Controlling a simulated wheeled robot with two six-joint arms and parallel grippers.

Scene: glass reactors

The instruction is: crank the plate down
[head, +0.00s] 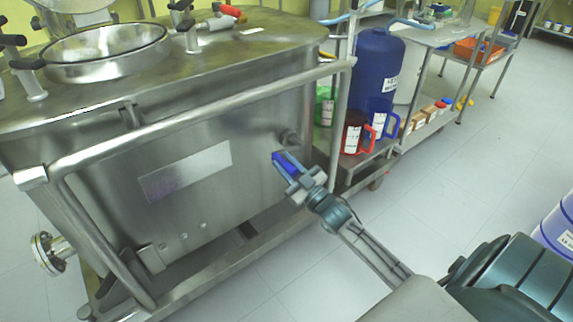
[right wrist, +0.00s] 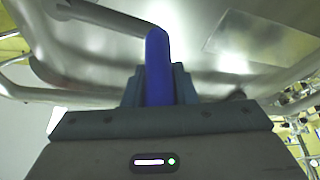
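A blue crank handle (head: 285,163) shows at the front wall of the steel tank (head: 250,115), just below a round metal boss (head: 289,138). My right gripper (head: 296,179) is at the handle, and its fingers lie against both sides of it. In the right wrist view the blue handle (right wrist: 158,65) stands up between the two fingers, with no clear gap. A shiny rectangular plate (head: 186,171) is on the tank's front wall; I cannot tell if it is the plate that the crank moves. My left gripper is not in view.
A steel rail (head: 190,115) runs along the tank's front above my right gripper. A trolley to the right holds a blue drum (head: 377,65) and red and blue jugs (head: 356,134). Shelved tables stand behind. The floor (head: 440,190) at right is mostly clear.

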